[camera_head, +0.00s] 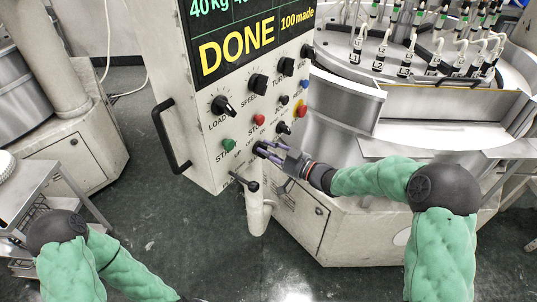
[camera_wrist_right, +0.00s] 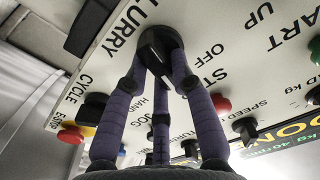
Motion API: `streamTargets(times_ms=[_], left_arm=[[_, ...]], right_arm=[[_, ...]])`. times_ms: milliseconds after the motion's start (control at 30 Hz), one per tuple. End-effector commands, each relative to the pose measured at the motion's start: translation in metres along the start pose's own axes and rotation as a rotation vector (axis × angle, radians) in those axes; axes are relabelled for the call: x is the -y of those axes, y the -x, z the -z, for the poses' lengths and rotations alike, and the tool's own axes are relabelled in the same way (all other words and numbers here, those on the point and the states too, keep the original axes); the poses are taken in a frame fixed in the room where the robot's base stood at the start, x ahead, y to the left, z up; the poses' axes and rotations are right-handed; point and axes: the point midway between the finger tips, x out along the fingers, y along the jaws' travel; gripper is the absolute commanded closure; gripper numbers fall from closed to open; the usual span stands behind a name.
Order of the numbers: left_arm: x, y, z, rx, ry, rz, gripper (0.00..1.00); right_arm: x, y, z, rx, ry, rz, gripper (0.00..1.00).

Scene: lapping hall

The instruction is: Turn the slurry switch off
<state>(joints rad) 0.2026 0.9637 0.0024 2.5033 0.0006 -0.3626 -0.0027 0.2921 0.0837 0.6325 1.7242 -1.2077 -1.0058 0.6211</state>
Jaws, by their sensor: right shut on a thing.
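A pale control panel (camera_head: 215,120) stands in the middle of the head view, with knobs and buttons on its face. In the right wrist view, the slurry switch (camera_wrist_right: 162,42) is a black knob beside lettering that reads "LURRY", with "OFF" printed on its other side. My right gripper (camera_head: 266,150) is at the lower part of the panel, and its purple fingers are shut on this knob. In the wrist view the fingertips (camera_wrist_right: 160,72) meet the knob.
A green start button (camera_head: 229,145) and a red stop button (camera_head: 259,119) sit close to the gripper. Another black knob (camera_head: 251,186) sticks out at the panel's lower edge. A black handle (camera_head: 168,140) is on the panel's left side. A machine (camera_head: 420,110) stands at right.

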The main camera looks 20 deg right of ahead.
Motion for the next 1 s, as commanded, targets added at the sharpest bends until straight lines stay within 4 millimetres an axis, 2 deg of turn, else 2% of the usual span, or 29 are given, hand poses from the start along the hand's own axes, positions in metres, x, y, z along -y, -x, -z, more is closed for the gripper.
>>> streamTargets(times_ms=[33, 500, 800, 1000], left_arm=[[0.003, -0.009, 0.000, 0.000, 0.000, 0.000, 0.60], [0.018, -0.052, 0.002, 0.000, 0.000, 0.000, 0.60], [0.025, -0.070, 0.003, 0.000, 0.000, 0.000, 0.60], [0.027, -0.076, 0.003, 0.000, 0.000, 0.000, 0.60]], right_arm=[[-0.001, 0.000, -0.003, -0.001, 0.046, -0.001, 1.00], [0.003, 0.000, -0.002, -0.001, 0.479, 0.000, 1.00], [0.005, 0.000, -0.001, 0.000, 0.672, 0.000, 1.00], [0.006, 0.000, 0.000, 0.001, 0.740, 0.000, 1.00]])
